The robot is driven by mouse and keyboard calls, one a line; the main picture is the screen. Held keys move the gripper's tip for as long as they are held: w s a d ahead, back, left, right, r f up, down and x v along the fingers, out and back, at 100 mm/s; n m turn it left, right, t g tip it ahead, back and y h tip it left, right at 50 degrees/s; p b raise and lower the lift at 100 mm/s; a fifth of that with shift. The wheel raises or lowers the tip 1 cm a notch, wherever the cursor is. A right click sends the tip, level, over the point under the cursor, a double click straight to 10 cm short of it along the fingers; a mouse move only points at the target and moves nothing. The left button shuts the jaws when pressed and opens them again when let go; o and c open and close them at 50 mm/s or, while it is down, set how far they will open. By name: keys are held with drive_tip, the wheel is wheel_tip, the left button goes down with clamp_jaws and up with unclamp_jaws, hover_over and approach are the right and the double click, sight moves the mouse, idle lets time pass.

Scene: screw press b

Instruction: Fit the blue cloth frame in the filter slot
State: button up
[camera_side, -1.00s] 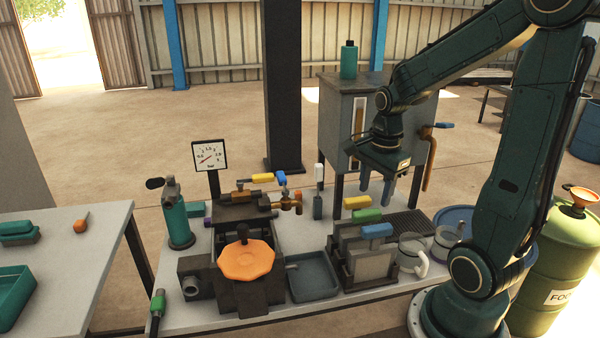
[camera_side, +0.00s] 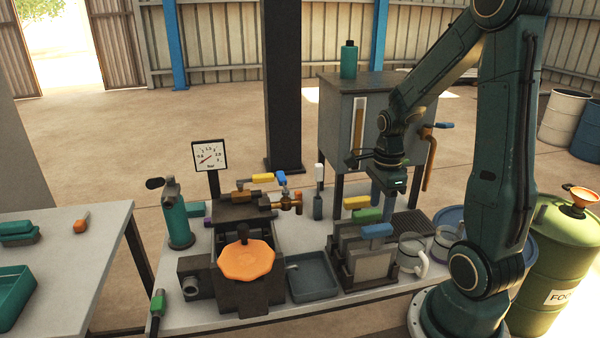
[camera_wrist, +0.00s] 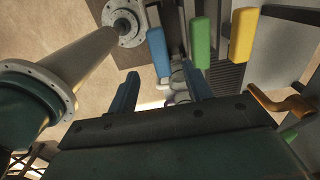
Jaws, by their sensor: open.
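The blue cloth frame stands upright in a dark rack, with its blue handle (camera_side: 376,230) on top and a pale panel (camera_side: 370,266) below, nearest the front. In the wrist view its blue handle (camera_wrist: 158,52) is left of the green and yellow ones. My gripper (camera_side: 382,208) is open and empty, pointing down just above and behind the blue handle. The wrist view shows its two fingers (camera_wrist: 164,92) apart with no frame between them. The filter slot cannot be clearly made out; the press with the orange handwheel (camera_side: 246,260) stands left of the rack.
Green (camera_side: 368,214) and yellow (camera_side: 357,202) handles stand close behind the blue one. Clear jugs (camera_side: 411,250) stand right of the rack, a grey tray (camera_side: 312,276) left. A grey tank (camera_side: 345,105) with an orange-brown pipe rises behind.

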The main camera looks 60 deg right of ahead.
sight(374, 249)
drive_tip(key=shift+f, duration=5.5)
clamp_jaws()
